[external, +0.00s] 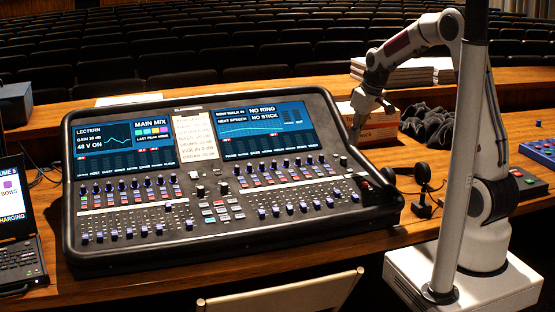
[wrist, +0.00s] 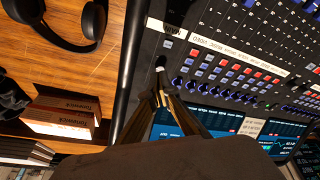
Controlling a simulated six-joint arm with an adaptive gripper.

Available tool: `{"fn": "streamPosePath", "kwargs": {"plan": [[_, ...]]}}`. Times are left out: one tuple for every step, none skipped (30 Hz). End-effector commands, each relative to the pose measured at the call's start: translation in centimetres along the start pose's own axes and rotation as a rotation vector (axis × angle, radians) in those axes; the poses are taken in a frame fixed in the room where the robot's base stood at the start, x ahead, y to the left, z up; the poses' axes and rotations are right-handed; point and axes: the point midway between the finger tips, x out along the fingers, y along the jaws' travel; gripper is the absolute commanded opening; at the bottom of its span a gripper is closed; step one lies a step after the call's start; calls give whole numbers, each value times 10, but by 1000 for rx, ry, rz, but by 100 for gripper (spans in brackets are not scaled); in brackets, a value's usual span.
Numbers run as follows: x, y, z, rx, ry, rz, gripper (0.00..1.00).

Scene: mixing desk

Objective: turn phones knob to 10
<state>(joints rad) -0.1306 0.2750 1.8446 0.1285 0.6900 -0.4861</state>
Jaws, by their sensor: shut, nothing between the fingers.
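The mixing desk (external: 230,235) stands on the wooden table, tilted, with two lit screens at its top. In the external view my gripper (external: 354,138) hangs over the desk's upper right corner.
Cardboard boxes (external: 375,128) stand just behind my gripper. Headphones (external: 423,185) lie on the table right of the desk. A dark cloth (external: 428,127) and stacked papers (external: 405,74) are at the back right. Rows of other knobs (wrist: 225,93) lie near the pale-capped knob.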

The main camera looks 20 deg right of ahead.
Motion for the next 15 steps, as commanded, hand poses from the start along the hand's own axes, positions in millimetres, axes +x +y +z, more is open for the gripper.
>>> {"fn": "streamPosePath", "kwargs": {"plan": [[-1, 5, -1, 3, 0, 0, 0], [-2, 8, -2, 4, 0, 0, 0], [-3, 10, -3, 3, 0, 0, 0], [-4, 11, -3, 2, 0, 0, 0], [-4, 11, -3, 2, 0, -1, 0], [-4, 12, -3, 1, -1, -1, 0], [-4, 12, -3, 1, -1, -1, 0], [-4, 12, -3, 1, -1, -1, 0], [-4, 12, -3, 1, -1, -1, 0], [-4, 12, -3, 1, -1, -1, 0], [-4, 12, -3, 1, -1, -1, 0], [-4, 11, -3, 1, -1, -1, 0], [-4, 12, -3, 1, -1, -1, 0], [-4, 11, -3, 1, -1, -1, 0], [-4, 11, -3, 1, -1, -1, 0]]}}
